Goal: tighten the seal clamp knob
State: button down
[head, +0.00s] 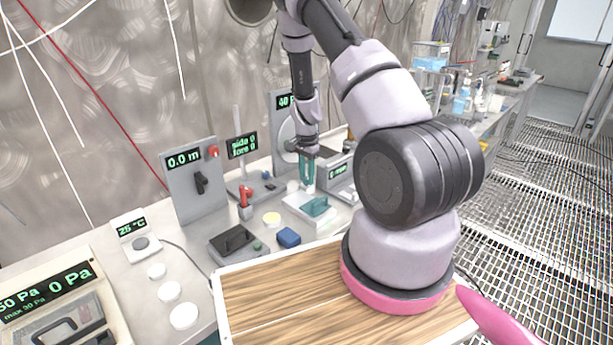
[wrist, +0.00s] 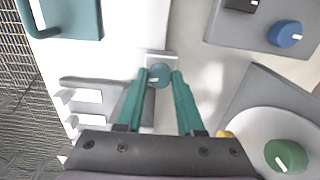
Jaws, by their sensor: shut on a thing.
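The knob is a small round teal one (wrist: 159,76) with a pale mark, set on a light grey square mount in the wrist view. My gripper (head: 307,188) points down with its teal fingers over a white unit (head: 293,207) in the head view. In the wrist view, the fingertips sit on either side of the knob, shut on it. In the head view, the fingers hide the knob. A teal handle-like part (head: 317,207) is on the white unit beside the fingers; a teal part (wrist: 72,20) also shows at the wrist view's upper left.
A grey panel with a blue knob (wrist: 286,34) and a round dial with a green knob (wrist: 285,156) lie close by on the right.

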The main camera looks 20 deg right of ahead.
aim_at(306, 178)
jog(key=shift+m, duration=1.2)
jog(key=c, duration=0.5)
grip_release()
jog(key=shift+r, duration=0.1)
notch_tip(306, 178, up, 11)
jog(key=shift+f, duration=0.2)
jog(key=shift+r, duration=0.1)
